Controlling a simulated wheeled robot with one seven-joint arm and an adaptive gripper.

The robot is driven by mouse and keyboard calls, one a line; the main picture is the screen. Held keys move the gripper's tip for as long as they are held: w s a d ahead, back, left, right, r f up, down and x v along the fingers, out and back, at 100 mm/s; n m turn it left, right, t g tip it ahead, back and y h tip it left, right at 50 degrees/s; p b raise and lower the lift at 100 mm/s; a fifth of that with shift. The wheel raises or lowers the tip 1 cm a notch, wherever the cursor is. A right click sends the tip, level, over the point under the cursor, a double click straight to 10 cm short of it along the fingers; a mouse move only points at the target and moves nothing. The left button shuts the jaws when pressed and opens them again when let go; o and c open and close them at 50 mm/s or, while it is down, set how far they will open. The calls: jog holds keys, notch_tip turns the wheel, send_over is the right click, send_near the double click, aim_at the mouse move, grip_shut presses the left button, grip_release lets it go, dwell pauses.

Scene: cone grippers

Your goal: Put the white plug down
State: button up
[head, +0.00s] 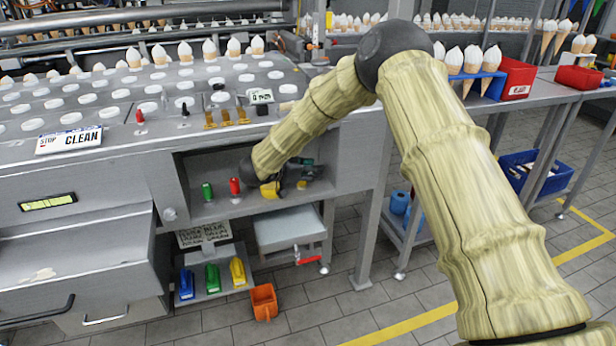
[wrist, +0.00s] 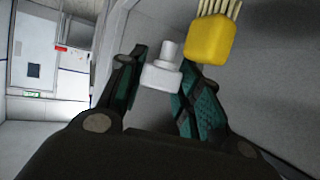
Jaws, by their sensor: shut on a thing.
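The white plug (wrist: 163,72) shows in the wrist view between the two fingers of my gripper (wrist: 160,88). It has a wide base and a narrower stub that points up in the picture. My gripper is shut on it. In the head view my gripper (head: 303,175) reaches into the open shelf recess (head: 215,208) under the machine top. The plug cannot be made out there. Whether the plug's base touches a surface is not clear.
A yellow brush (wrist: 210,38) is close to the right finger in the wrist view. A green plug (head: 207,191) and a red plug (head: 235,187) stand left of my arm in the recess. The recess has a ceiling and side walls around my gripper.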

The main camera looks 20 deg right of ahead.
aim_at(309, 184)
jog(key=shift+w+d+f, duration=0.1)
jog(key=shift+w+f, duration=0.05)
jog(key=shift+w, duration=0.7)
jog(key=shift+w+d+f, duration=0.1)
jog(key=shift+w, duration=0.75)
jog(key=f, duration=0.2)
jog(key=f+b, duration=0.1)
jog(key=shift+s+a, duration=0.1)
jog(key=shift+s, duration=0.15)
jog(key=shift+w+f, duration=0.25)
jog(key=shift+f, duration=0.1)
jog(key=shift+c, duration=0.2)
jog(key=shift+s+r, duration=0.1)
jog(key=shift+r, duration=0.1)
jog(key=shift+f, duration=0.2)
jog(key=o, duration=0.9)
jog(key=shift+c, duration=0.2)
